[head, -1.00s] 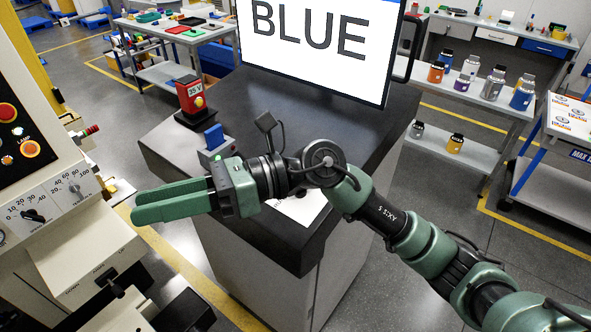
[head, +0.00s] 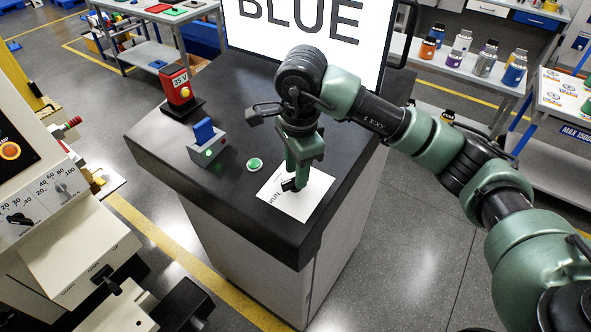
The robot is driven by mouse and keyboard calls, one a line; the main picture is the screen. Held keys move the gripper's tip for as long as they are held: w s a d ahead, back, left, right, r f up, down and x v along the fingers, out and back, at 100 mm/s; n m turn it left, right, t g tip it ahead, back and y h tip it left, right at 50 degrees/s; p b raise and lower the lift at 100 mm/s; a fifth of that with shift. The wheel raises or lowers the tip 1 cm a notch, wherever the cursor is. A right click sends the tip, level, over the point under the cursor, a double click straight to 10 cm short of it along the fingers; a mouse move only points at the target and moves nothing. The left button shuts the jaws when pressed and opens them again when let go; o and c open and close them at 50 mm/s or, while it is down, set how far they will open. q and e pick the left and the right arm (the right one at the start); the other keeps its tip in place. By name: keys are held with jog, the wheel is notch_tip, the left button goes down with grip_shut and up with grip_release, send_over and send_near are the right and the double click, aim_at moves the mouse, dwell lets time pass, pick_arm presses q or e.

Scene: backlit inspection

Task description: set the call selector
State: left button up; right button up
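The call selector appears to be the small black knob (head: 288,185) on a white plate (head: 309,202) that lies on the dark counter top. The plate has lettering that seems to read "RUN"; the rest of its markings are hidden or too small to read. My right gripper (head: 297,184) points down over the plate, with its green fingers at the knob. The fingers and wrist cover part of the knob, so I cannot tell whether they touch or grip it. A screen (head: 310,45) behind the counter shows the word "BLUE". My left gripper is not in view.
On the counter (head: 245,235) stand a green button (head: 254,165), a grey box with a blue lever (head: 206,140) and a green light, and a red "35 V" unit (head: 178,85). A machine panel with dials (head: 40,205) is at left. The counter's front left is clear.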

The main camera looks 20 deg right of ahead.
jog(key=shift+w+f, duration=0.1)
jog(key=shift+f, duration=1.05)
jog(key=shift+c, duration=0.3)
grip_shut()
